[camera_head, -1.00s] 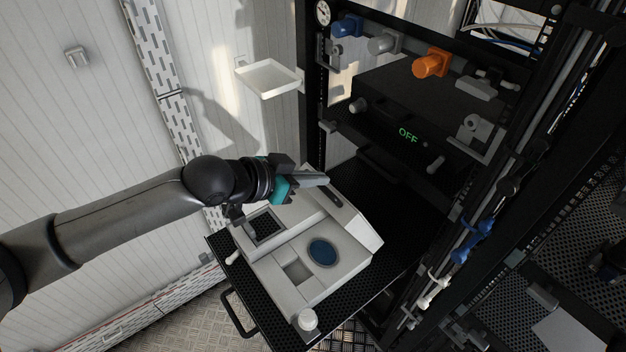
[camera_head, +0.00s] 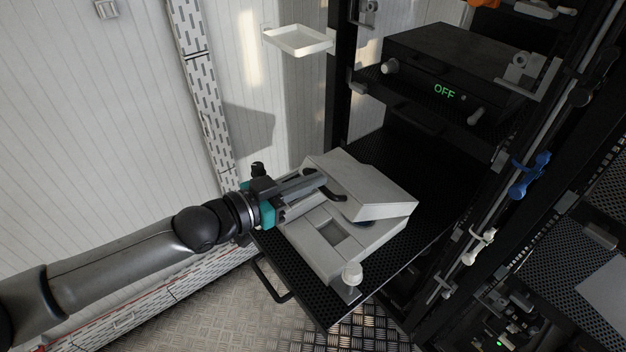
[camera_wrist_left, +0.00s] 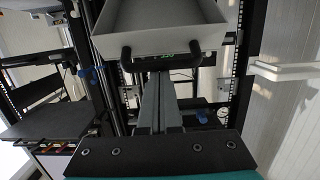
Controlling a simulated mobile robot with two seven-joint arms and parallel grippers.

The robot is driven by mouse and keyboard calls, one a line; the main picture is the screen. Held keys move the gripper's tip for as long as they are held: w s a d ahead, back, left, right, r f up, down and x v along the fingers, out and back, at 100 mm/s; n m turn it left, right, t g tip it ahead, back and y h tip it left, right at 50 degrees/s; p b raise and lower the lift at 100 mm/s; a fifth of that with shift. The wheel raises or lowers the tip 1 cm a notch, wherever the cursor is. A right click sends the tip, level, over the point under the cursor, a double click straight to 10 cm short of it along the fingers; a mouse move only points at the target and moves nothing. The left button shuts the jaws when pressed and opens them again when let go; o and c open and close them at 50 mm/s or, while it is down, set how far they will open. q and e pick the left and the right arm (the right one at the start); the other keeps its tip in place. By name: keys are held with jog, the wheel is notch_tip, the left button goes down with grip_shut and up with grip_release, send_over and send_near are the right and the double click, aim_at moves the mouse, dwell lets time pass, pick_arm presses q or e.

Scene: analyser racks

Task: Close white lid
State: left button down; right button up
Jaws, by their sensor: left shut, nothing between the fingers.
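The white lid (camera_head: 372,183) belongs to a white bench device (camera_head: 318,250) on a black perforated shelf. The lid is tilted over the device, partly lowered, and hides most of the round blue-dark well. A black handle (camera_head: 333,192) is on the lid's near-left side. My left gripper (camera_head: 322,178) is shut and empty, with its fingertips at the lid beside the handle. In the left wrist view the lid (camera_wrist_left: 160,40) fills the top, with the handle (camera_wrist_left: 160,62) across the tips of the shut fingers (camera_wrist_left: 160,90). Whether they touch is unclear. My right gripper is out of view.
The shelf (camera_head: 400,255) has a black pull handle (camera_head: 270,280) at its front left. A black unit reading OFF (camera_head: 450,70) sits above in the rack. A white tray (camera_head: 298,40) is on the wall.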

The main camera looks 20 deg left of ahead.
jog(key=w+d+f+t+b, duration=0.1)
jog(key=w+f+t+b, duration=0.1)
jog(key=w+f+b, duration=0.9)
pick_arm(q)
jog(key=s+a+f+t+h+b, duration=0.2)
jog(key=f+b, duration=0.1)
jog(key=f, duration=0.4)
jog(key=s+a+f+t+h+b, duration=0.2)
jog(key=s+f+t+b, duration=0.1)
jog(key=f, duration=0.4)
jog(key=shift+s+a+f+b, duration=0.2)
jog(key=shift+s+f+b, duration=0.1)
jog(key=shift+b, duration=0.3)
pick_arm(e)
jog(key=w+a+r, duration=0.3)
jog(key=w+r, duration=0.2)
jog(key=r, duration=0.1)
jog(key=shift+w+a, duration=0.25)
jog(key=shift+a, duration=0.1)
